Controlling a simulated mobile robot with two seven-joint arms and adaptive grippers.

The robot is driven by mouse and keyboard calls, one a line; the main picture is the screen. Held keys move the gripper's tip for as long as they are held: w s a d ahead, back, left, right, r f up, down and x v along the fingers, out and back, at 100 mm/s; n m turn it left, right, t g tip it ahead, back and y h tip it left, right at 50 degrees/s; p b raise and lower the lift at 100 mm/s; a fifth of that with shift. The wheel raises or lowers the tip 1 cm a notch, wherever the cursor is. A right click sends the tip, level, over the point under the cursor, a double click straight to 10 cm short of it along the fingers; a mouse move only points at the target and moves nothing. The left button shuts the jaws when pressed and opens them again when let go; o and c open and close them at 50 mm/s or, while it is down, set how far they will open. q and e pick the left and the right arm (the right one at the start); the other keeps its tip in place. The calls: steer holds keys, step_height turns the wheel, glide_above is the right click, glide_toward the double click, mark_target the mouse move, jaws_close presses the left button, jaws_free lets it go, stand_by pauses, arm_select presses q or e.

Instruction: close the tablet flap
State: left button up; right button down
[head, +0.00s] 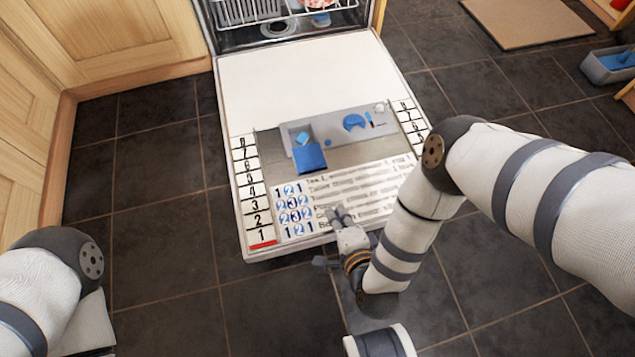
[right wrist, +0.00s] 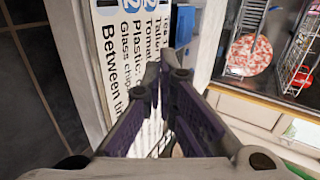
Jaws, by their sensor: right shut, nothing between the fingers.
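The blue tablet flap (head: 310,157) stands open at the dispenser panel (head: 345,125) on the lowered dishwasher door (head: 300,77). A small blue piece (head: 302,138) shows in the compartment behind it. In the right wrist view the flap (right wrist: 183,25) shows beyond my fingers. My right gripper (head: 338,215) is shut and empty over the near part of the door's printed label, apart from the flap. It fills the middle of the right wrist view (right wrist: 160,75). My left arm is at the lower left, but its gripper is out of view.
The dishwasher tub with a rack (head: 245,10) is open behind the door. Wooden cabinets (head: 100,40) stand at the left. A mat (head: 530,20) and a grey bin (head: 610,66) lie at the right.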

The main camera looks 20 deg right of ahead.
steer(key=b, duration=0.5)
glide_toward(317, 168)
steer(key=f, duration=0.2)
steer(key=w+f, duration=0.1)
steer(key=f, duration=0.1)
steer(key=shift+w+f, duration=0.1)
steer(key=shift+w, duration=0.15)
steer(key=w, duration=0.2)
steer(key=shift+w+b, duration=0.3)
steer(key=shift+w, duration=0.05)
arm_select(q)
steer(key=shift+g, duration=0.6)
steer(key=shift+s+f, duration=0.35)
steer(key=shift+f, duration=0.4)
steer(key=shift+s+f, duration=0.3)
steer(key=shift+f, duration=0.4)
steer(key=shift+s+f, duration=0.35)
steer(key=shift+f, duration=0.4)
arm_select(e)
steer(key=shift+w+r, duration=0.3)
steer(key=shift+w, duration=0.3)
